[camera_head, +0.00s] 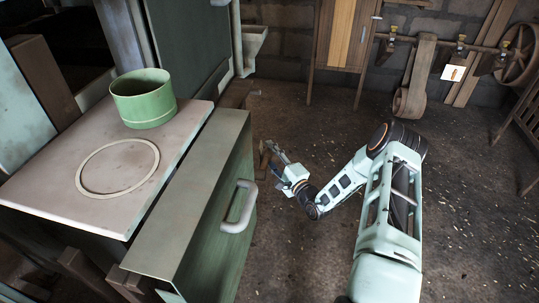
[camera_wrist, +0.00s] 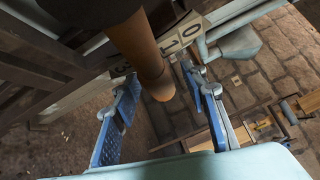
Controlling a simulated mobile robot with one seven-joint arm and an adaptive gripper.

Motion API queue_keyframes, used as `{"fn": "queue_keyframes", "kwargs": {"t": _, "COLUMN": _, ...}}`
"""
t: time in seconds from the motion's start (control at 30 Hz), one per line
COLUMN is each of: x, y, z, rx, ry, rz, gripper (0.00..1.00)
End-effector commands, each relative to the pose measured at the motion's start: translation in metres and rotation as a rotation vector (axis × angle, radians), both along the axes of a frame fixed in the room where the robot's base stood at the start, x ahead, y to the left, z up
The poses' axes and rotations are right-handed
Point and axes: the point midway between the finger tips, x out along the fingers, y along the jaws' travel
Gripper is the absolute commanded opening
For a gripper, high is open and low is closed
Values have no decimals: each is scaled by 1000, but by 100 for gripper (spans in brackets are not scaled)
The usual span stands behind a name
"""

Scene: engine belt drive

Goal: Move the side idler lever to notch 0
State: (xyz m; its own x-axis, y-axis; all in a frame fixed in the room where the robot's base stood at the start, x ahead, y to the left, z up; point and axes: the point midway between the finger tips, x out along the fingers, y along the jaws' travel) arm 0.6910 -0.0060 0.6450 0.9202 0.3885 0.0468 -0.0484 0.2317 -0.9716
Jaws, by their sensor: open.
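In the wrist view, a brown, rounded lever handle (camera_wrist: 148,62) reaches down from a dark round part at the top. I take it to be the side idler lever. Pale number plates sit behind it: 0 (camera_wrist: 192,30) at the right and 1 (camera_wrist: 170,43) beside it. Another plate (camera_wrist: 120,70) left of the handle is partly hidden. My gripper (camera_wrist: 160,80) is open, with one blue-padded finger on each side of the handle. I see gaps on both sides. In the head view, my gripper (camera_head: 272,152) is right of the green cabinet; the lever is not clear there.
The green cabinet (camera_head: 205,205) with a pale handle (camera_head: 239,207) stands left of my arm. A green cylinder (camera_head: 143,98) and a flat ring (camera_head: 118,166) lie on the pale top beside it. The floor right of my arm is open. Pulleys (camera_head: 521,55) hang on the back wall.

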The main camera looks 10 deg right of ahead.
Motion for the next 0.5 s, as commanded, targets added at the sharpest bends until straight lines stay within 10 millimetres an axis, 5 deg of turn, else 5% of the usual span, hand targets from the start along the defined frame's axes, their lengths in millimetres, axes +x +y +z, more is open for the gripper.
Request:
{"fn": "queue_keyframes", "kwargs": {"t": 0.27, "x": 1, "y": 1, "z": 0, "rx": 0, "ry": 1, "rz": 0, "gripper": 40}}
{"fn": "queue_keyframes", "kwargs": {"t": 0.5, "x": 1, "y": 1, "z": 0, "rx": 1, "ry": 1, "rz": 1, "gripper": 15}}
